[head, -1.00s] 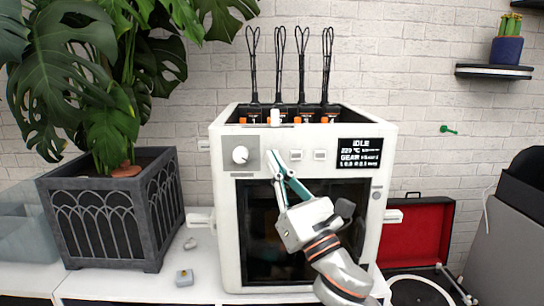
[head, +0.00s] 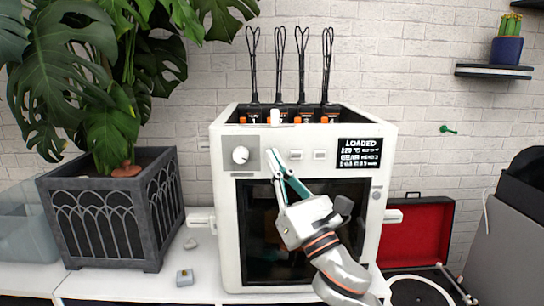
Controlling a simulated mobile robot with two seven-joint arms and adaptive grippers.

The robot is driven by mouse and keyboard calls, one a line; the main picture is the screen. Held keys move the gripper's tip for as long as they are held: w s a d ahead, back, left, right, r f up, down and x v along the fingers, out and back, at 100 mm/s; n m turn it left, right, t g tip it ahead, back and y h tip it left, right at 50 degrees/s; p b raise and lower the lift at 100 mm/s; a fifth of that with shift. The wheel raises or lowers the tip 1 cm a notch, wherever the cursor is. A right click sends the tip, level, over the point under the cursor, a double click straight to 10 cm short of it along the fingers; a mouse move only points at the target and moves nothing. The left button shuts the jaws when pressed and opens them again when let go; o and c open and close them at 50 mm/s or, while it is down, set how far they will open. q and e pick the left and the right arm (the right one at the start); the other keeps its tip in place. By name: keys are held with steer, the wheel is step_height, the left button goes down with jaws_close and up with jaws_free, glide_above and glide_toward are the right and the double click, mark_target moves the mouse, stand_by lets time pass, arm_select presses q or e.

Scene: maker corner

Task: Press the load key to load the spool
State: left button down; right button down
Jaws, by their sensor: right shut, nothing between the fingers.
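The white 3D printer (head: 228,230) stands on the white table, with a dark door, a round knob (head: 240,155) and small keys on its front. Its display (head: 360,156) reads LOADED at the top. Two keys show clear of my gripper, a middle one (head: 293,155) and a right one (head: 320,155). My right gripper (head: 273,154) is shut and empty, its fingertips at the front panel just right of the knob, over the leftmost key position. The fingers hide that key, and I cannot tell whether they touch it. My left gripper is not in view.
A large plant in a grey planter (head: 112,225) stands left of the printer. Small grey items (head: 185,277) lie on the table (head: 130,290) between them. An open red case (head: 418,240) is at the right. Side handles stick out from the printer.

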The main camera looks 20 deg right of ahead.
steer(key=shift+s+a, duration=0.2)
steer(key=shift+s, duration=0.55)
steer(key=shift+s, duration=0.1)
steer(key=s, duration=0.2)
steer(key=s+a+p, duration=0.1)
steer(key=s, duration=0.1)
steer(key=shift+s+a, duration=0.2)
steer(key=shift+s, duration=0.1)
stand_by(0.5)
